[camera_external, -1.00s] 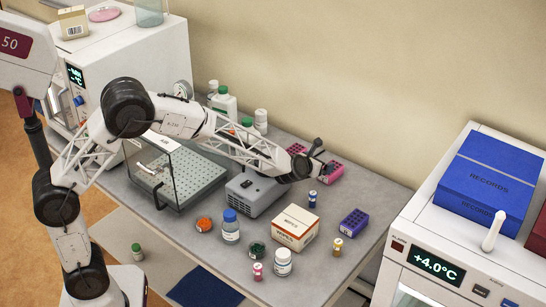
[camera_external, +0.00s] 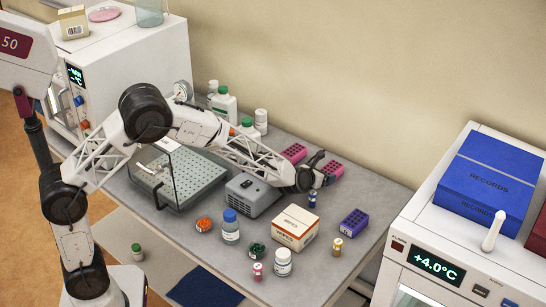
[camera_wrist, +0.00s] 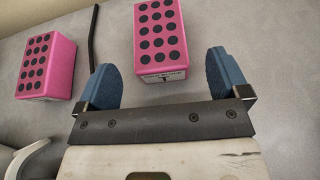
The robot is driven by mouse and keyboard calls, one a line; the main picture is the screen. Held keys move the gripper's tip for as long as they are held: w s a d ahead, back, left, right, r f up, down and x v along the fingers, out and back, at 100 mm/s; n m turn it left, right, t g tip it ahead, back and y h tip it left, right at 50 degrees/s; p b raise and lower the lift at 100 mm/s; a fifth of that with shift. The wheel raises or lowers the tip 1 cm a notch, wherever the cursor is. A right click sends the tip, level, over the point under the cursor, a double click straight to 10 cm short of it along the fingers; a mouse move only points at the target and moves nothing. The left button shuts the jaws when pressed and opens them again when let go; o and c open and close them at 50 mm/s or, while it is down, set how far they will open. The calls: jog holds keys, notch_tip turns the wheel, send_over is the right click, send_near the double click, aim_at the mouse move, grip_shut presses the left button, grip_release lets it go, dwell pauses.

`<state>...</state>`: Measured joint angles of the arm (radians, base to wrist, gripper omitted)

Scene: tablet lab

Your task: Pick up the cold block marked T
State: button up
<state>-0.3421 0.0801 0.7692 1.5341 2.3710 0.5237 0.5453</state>
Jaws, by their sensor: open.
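Two pink blocks with rows of dark round holes stand on the bench near the wall, the left pink block (camera_external: 293,152) and the right pink block (camera_external: 333,170). A purple block (camera_external: 354,222) stands nearer the front. My gripper (camera_external: 318,168) is over the bench beside the right pink block, partly covering it. In the wrist view, the blue fingers of my open gripper (camera_wrist: 162,75) are apart and empty. One pink block (camera_wrist: 160,35) lies ahead between them; another pink block (camera_wrist: 47,65) is at left. Small marks on the nearer block's front face are unreadable, so I cannot tell which is T.
A grey device (camera_external: 253,193), a cardboard box (camera_external: 295,228) and several bottles stand around. A dark thin rod (camera_wrist: 94,40) shows between the pink blocks.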

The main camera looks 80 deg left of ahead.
aim_at(328, 170)
jog(key=shift+w+a+f, duration=0.1)
jog(key=shift+w+a, duration=0.05)
dwell(0.3)
jog(key=shift+x, duration=2.55)
jog(key=c, duration=1.2)
jog(key=shift+c, duration=0.2)
jog(key=shift+r, duration=0.25)
jog(key=shift+r, duration=4.85)
